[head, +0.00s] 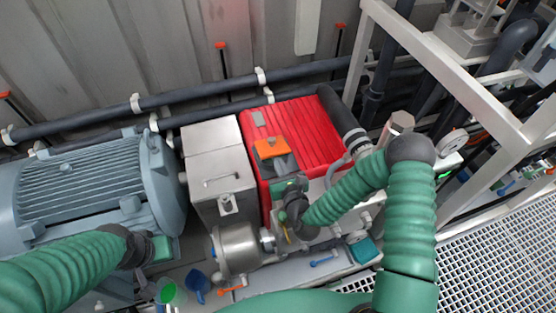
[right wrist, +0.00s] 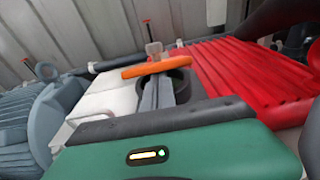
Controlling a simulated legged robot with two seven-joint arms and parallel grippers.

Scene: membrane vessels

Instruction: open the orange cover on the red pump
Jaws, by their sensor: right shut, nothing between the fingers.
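The red pump (head: 307,132) has a ribbed red housing. It fills the right side of the right wrist view (right wrist: 245,75). The orange cover (head: 270,148) is on its left part. In the right wrist view the orange cover (right wrist: 158,67) shows nearly edge-on, with a dark round rim (right wrist: 181,82) below it. My right gripper (head: 283,164) is shut and empty, its grey fingers (right wrist: 158,92) reaching the cover's near edge. I cannot tell whether they touch it. My left gripper (head: 160,249) is low at the left by the motor. Its fingers cannot be made out.
A grey finned motor (head: 85,180) and a metal box (head: 215,165) stand left of the pump. Dark pipes run along the back wall. A white frame (head: 470,65) and grating (head: 490,255) are at the right. Green (head: 172,292) and blue (head: 197,283) cups sit low.

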